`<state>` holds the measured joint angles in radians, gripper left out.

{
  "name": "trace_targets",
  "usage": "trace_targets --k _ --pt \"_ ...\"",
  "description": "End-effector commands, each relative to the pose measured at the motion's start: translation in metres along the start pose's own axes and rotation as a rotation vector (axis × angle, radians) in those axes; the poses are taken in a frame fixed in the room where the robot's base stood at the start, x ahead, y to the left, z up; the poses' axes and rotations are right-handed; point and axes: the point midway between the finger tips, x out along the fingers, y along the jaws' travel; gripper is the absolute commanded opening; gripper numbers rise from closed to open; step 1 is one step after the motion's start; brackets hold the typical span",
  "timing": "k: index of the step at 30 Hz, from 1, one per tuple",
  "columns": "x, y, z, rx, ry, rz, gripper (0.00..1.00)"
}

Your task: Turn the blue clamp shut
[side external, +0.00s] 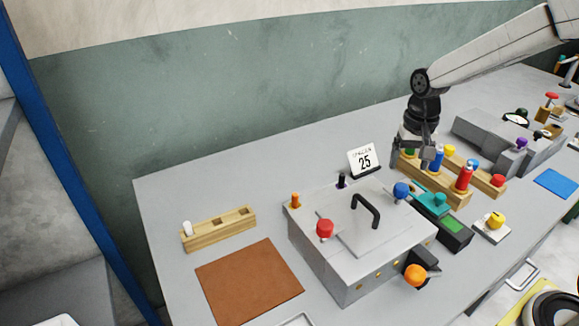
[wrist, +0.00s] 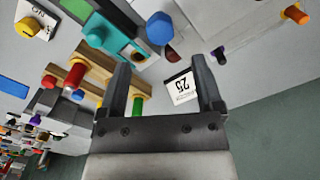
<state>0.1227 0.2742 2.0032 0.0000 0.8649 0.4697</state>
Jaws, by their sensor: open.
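The blue clamp (side external: 401,190) is a blue knob at the back right corner of the grey press box (side external: 345,272). It also shows in the wrist view as a blue knob (wrist: 160,28), beyond the fingertips and roughly between their lines. My gripper (side external: 412,162) is open and points down behind the clamp, near the wooden block of coloured pegs. In the wrist view the two fingers (wrist: 161,64) are spread with nothing held between them. My gripper is apart from the clamp. Which way the clamp is turned is too small to tell.
The press lid has a black handle (side external: 366,210), with red (side external: 325,229), orange (side external: 295,201) and black (side external: 341,181) knobs around it. A calendar card (side external: 365,160) stands behind. The wooden peg block (side external: 452,194) and a teal-topped device (side external: 455,233) crowd the right. A brown mat (side external: 248,282) lies left.

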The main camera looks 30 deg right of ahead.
Motion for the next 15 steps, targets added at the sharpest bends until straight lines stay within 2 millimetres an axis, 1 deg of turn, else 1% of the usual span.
trace_targets --k 5,15 --pt "0.011 0.000 0.000 -0.001 -0.001 0.001 0.84" --pt "0.052 0.000 0.001 -0.002 -0.002 0.001 0.84"
